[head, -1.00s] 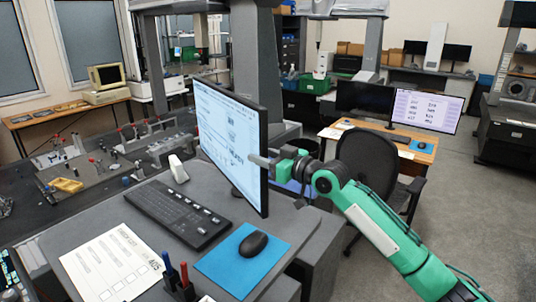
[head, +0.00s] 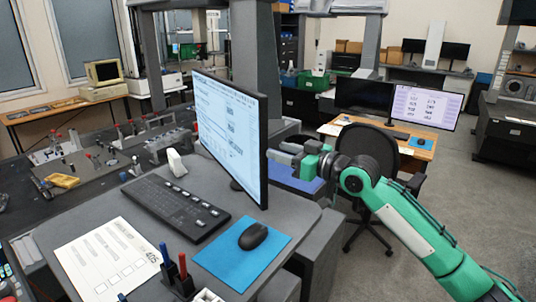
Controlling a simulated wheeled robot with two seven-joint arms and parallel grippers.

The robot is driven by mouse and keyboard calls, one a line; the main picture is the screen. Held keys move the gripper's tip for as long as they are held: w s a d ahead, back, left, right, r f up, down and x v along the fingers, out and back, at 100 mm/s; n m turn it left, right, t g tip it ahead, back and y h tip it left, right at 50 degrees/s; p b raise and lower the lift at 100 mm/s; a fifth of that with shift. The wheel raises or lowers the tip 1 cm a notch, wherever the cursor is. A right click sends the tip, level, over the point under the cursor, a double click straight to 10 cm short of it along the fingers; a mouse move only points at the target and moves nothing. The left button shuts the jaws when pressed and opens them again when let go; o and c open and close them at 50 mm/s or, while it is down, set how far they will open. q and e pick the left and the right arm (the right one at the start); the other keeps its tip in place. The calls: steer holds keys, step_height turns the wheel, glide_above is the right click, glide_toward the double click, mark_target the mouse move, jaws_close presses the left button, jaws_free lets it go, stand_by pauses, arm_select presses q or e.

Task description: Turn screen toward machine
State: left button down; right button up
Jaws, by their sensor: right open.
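The screen (head: 228,137) is a thin black monitor with a lit white-blue page, upright on the grey desk (head: 130,210). Its lit face points to the left and toward me, and its right edge is nearest me. My right gripper (head: 276,153), on a green arm, is at the right edge of the screen, with its fingertips beside or against that edge; I cannot tell if they touch. Its jaws are open and hold nothing that I can see. The machine (head: 255,55), with grey columns and a dark table, stands behind and to the left of the screen. My left gripper is not in view.
A keyboard (head: 175,207), a mouse (head: 253,236) on a blue mat (head: 215,258), a paper sheet (head: 105,258) and a pen holder (head: 177,278) lie in front of the screen. An office chair (head: 372,150) stands behind my right arm.

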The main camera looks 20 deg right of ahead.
steer(key=b+v, duration=0.2)
steer(key=v, duration=0.4)
steer(key=shift+s+d, duration=0.25)
steer(key=shift+s, duration=0.1)
